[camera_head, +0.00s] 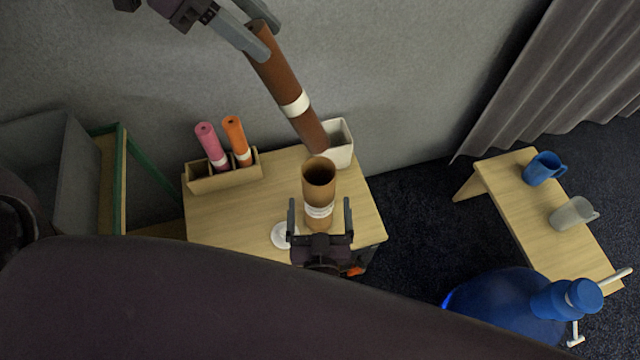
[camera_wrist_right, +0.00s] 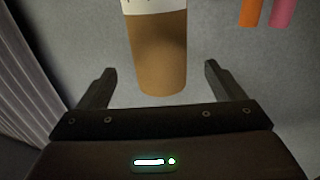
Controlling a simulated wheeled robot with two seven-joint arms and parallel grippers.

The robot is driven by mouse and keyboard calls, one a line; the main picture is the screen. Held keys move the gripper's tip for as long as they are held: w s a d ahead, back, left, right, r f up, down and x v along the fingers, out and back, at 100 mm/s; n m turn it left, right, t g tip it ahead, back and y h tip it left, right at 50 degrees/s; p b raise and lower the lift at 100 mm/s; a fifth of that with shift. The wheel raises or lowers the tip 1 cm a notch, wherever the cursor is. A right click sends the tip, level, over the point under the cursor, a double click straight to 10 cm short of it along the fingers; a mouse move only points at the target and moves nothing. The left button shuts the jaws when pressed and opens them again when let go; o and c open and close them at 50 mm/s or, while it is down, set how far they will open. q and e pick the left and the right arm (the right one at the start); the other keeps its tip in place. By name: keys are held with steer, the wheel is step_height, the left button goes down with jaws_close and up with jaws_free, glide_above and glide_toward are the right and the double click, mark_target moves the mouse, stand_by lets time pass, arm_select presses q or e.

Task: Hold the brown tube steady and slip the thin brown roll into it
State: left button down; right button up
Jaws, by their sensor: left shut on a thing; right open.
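The thin brown roll (camera_head: 278,78), dark with a white band, is held tilted by my left gripper (camera_head: 268,40), which is shut on its upper end. The roll's lower end shows just above the mouth of the brown tube; I cannot tell the gap in depth. The brown tube (camera_head: 318,188), lighter, open-topped and with a white band, stands on the small wooden table. My right gripper (camera_head: 320,218) is open, with a finger on each side of the tube. The right wrist view shows the tube (camera_wrist_right: 158,50) between the open fingers (camera_wrist_right: 159,70), with visible gaps.
A wooden holder (camera_head: 225,176) with a pink roll (camera_head: 211,143) and an orange roll (camera_head: 236,138) stands left on the table (camera_head: 225,220). A white bin (camera_head: 341,146) is behind the tube. A white disc (camera_head: 281,236) lies beside it. A bench (camera_head: 510,190) carries two mugs.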

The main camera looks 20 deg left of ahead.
mark_target(318, 169)
steer(key=x, duration=0.8)
steer(key=shift+w, duration=0.2)
steer(key=c, duration=1.1)
arm_select(q)
step_height(318, 169, down, 12)
arm_select(e)
steer(key=shift+c, duration=0.2)
arm_select(q)
steer(key=c, duration=0.8)
jaws_free()
steer(key=shift+c, duration=0.2)
steer(key=shift+r, duration=0.1)
steer(key=v, duration=0.7)
steer(key=shift+a+r, duration=0.15)
steer(key=shift+r, duration=0.05)
